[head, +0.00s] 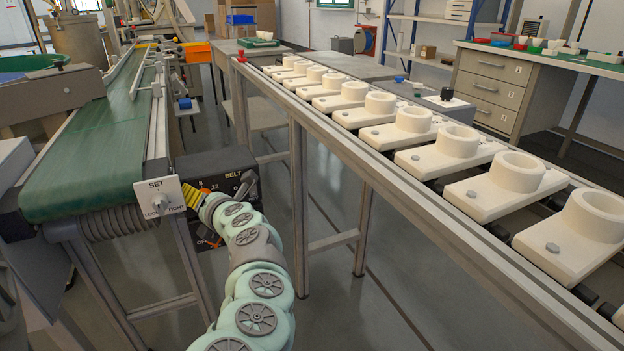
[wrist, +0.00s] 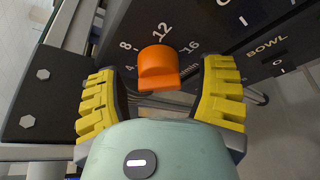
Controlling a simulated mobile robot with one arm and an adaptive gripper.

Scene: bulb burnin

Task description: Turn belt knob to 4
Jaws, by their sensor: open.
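The orange belt knob (wrist: 158,66) is on the dark control panel (wrist: 215,25) in the wrist view. Numbers 4, 8, 12 and 16 are printed around it, 4 at its left and 12 above. I cannot tell which number the knob points to. My gripper (wrist: 161,70) is open, with one yellow-padded finger on each side of the knob and visible gaps between. In the head view the control box (head: 217,163) bears the word BELT. My gripper (head: 197,197) is in front of it, and the knob is hidden there.
A green conveyor belt (head: 95,160) runs at the left, with a SET plate (head: 158,197) marked LOOSE and TIGHT at its end. A rail bench (head: 400,180) with several cream fixtures stands at the right. A BOWL label sits beside the knob.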

